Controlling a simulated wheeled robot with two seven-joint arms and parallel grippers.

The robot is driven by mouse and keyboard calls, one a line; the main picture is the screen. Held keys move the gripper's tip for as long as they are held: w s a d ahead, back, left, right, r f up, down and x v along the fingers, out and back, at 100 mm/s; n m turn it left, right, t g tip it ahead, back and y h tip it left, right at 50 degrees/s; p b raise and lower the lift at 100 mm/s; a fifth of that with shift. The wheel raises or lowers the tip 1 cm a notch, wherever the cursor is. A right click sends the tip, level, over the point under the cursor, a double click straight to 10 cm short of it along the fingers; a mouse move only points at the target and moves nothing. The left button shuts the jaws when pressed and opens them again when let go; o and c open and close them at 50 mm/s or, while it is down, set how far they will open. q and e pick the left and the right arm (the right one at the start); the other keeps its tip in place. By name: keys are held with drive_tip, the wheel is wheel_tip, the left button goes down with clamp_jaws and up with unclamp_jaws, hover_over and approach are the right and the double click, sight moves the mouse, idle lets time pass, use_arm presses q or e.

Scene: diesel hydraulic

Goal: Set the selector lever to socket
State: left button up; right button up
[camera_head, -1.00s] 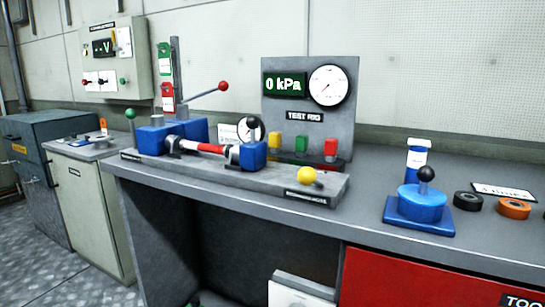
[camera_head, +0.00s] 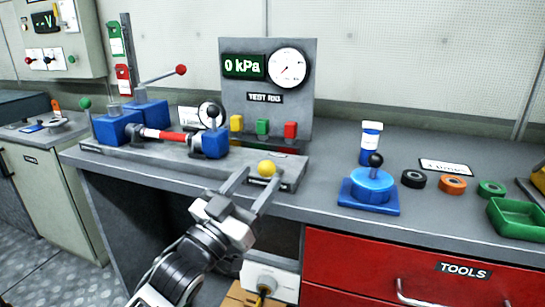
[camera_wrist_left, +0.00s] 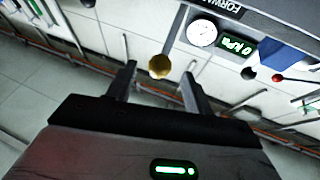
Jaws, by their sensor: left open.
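A lever with a yellow ball knob (camera_head: 267,168) stands at the right end of the grey test bench base (camera_head: 200,168). I cannot read a marking that names it the selector lever, and no socket position is legible. My left gripper (camera_head: 260,177) is open, its two fingers pointing at the yellow knob from the front. In the left wrist view the yellow knob (camera_wrist_left: 159,66) appears between the open fingertips (camera_wrist_left: 159,73), seemingly a little beyond them; contact cannot be told. My right gripper is not in view.
Blue blocks with a red-and-white rod (camera_head: 168,136) and a red-knobbed lever (camera_head: 180,70) stand left of the knob. The gauge panel (camera_head: 268,120) is behind. A blue base with a black-knobbed lever (camera_head: 371,185) stands to the right. Red drawers (camera_head: 345,265) are below.

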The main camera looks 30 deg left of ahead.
use_arm(q)
drive_tip(key=x, duration=0.6)
drive_tip(key=shift+p, duration=0.35)
clamp_jaws()
